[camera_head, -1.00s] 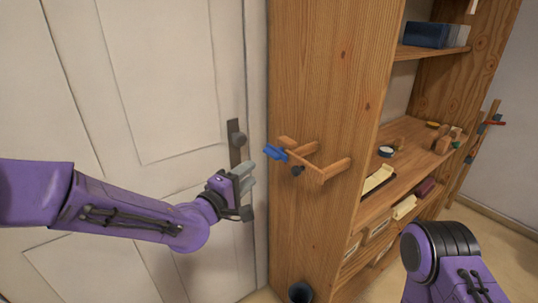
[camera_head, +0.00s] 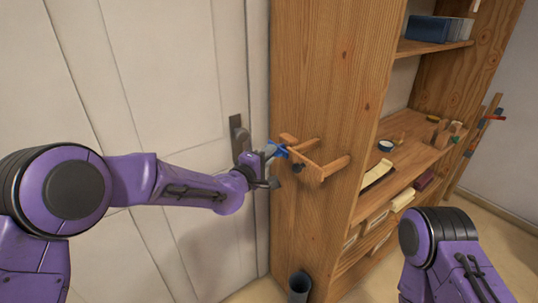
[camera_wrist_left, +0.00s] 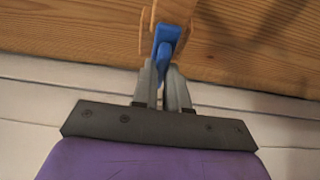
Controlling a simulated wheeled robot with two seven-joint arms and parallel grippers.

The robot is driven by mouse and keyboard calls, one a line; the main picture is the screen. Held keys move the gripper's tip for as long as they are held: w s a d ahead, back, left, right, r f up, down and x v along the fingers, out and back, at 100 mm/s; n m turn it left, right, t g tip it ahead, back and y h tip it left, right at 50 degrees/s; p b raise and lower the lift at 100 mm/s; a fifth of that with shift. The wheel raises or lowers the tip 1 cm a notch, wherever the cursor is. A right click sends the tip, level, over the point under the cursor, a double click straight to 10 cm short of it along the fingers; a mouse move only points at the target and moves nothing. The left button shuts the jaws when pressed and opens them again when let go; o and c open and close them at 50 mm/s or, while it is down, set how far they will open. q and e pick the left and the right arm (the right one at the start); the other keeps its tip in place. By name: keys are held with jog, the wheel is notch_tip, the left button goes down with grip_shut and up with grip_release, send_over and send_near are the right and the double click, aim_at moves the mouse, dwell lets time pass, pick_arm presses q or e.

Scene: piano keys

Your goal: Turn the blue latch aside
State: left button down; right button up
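The blue latch (camera_head: 282,151) is at the end of a wooden bracket (camera_head: 312,167) on the side panel of the wooden shelf unit. In the left wrist view the blue latch (camera_wrist_left: 165,38) hangs at the top middle, below a wooden piece. My left gripper (camera_head: 271,153) is at the blue latch, coming from the left. In the wrist view its two grey fingers stand close together with the lower end of the latch between them. The fingertips partly hide the latch. Of my right arm, only purple links show at the lower right; its gripper is out of view.
A white door with a dark handle plate (camera_head: 236,134) stands behind my left arm. The wooden shelf unit (camera_head: 325,80) rises on the right, with several small objects on its shelves. A dark bin (camera_head: 299,285) stands on the floor below the bracket.

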pick_arm(q)
jog(key=shift+f, duration=0.15)
jog(key=shift+w+a+f+m+g+h+b, duration=0.1)
jog(key=shift+f+m+g+h+b, duration=0.2)
jog(key=shift+m+h+b, duration=2.3)
jog(key=shift+w+a+f+m+g+h+b, duration=0.15)
jog(key=shift+m+g+h+b, duration=0.15)
jog(key=shift+m+b, duration=4.4)
jog(key=shift+w+d+f+m+g+h+b, duration=0.1)
jog(key=shift+f+m+g+h+b, duration=0.25)
jog(key=shift+m+h+b, duration=2.2)
jog(key=m+y+b, duration=0.2)
jog(key=m, duration=0.1)
jog(key=shift+r, duration=0.15)
jog(key=c, duration=1.1)
grip_release()
jog(key=shift+c, duration=0.2)
jog(key=shift+a+r, duration=0.1)
jog(key=shift+r, duration=0.05)
